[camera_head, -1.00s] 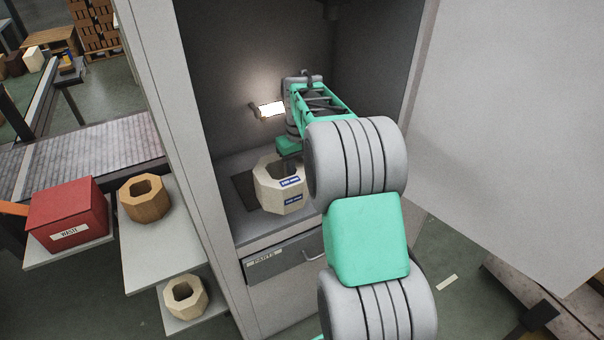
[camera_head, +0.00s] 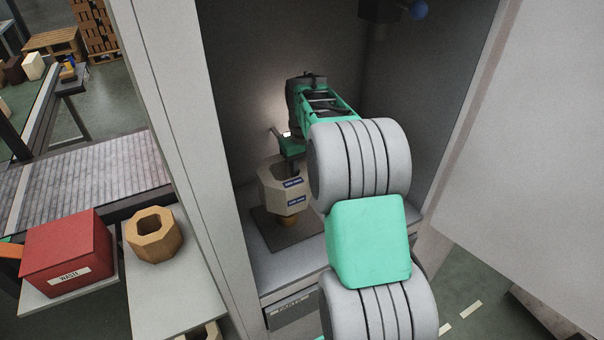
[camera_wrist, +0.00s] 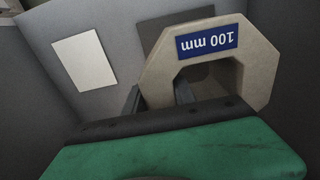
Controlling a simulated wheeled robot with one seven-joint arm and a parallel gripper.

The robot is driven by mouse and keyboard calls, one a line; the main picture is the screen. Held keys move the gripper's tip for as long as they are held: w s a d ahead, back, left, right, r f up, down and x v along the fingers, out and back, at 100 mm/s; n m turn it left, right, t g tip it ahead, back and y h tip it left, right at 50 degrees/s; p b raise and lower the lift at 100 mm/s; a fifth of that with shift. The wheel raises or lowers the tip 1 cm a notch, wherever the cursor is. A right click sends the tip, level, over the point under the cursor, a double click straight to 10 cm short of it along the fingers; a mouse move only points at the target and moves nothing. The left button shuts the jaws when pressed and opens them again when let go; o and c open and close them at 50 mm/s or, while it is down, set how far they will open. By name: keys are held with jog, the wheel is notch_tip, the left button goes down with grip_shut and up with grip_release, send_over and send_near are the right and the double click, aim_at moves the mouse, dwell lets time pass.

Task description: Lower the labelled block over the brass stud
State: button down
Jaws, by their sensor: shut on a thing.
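The labelled block (camera_head: 271,187) is a pale octagonal ring with two blue labels. It hangs inside the grey cabinet, above a dark plate (camera_head: 262,224). My gripper (camera_head: 295,166) is shut on the block's rim from above. In the wrist view the block (camera_wrist: 258,68) shows a "100 mm" label, and my gripper's (camera_wrist: 160,98) two fingers straddle one wall, one finger inside the hole. The stud is not visible in that view.
The cabinet wall (camera_head: 235,100) stands close on the left, and a large pale panel (camera_head: 530,170) is on the right. A drawer (camera_head: 293,312) is below. Outside left are a red waste box (camera_head: 65,250) and a tan octagonal block (camera_head: 153,240) on a shelf.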

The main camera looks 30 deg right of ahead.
jog(key=shift+f+b, duration=1.65)
jog(key=shift+f, duration=1.1)
jog(key=shift+f+b, duration=1)
jog(key=shift+f, duration=1)
jog(key=c, duration=1)
grip_release()
jog(key=shift+s, duration=0.1)
jog(key=shift+o, duration=0.3)
jog(key=shift+s+f, duration=0.1)
jog(key=shift+f, duration=0.15)
notch_tip(320, 180, up, 9)
jog(key=p, duration=0.6)
jog(key=shift+r, duration=0.2)
jog(key=shift+f, duration=0.1)
